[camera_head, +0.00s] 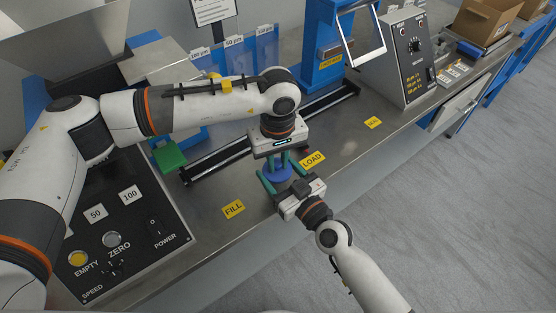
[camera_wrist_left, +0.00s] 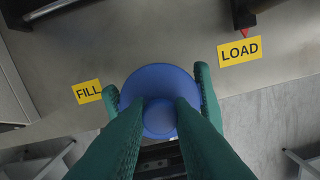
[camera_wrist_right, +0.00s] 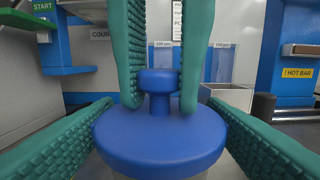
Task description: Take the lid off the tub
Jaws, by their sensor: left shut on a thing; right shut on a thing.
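A round blue lid with a knob (camera_head: 277,172) is near the table's front edge, between the FILL and LOAD labels. My left gripper (camera_head: 278,160) comes down from above, shut on the knob; its two green fingers pinch the knob (camera_wrist_right: 158,82) in the right wrist view. My right gripper (camera_head: 284,182) comes in from the front, its fingers on both sides just below the lid's rim (camera_wrist_right: 160,150), shut on the tub. The lid looks level. The tub body is mostly hidden under the lid and behind the fingers; I cannot tell whether a gap separates them.
A yellow FILL label (camera_head: 233,209) and a LOAD label (camera_head: 313,160) mark the steel table. A black rail (camera_head: 225,160) runs behind. A control panel (camera_head: 120,235) with buttons lies at left, and a green pad (camera_head: 170,156) stands near it.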

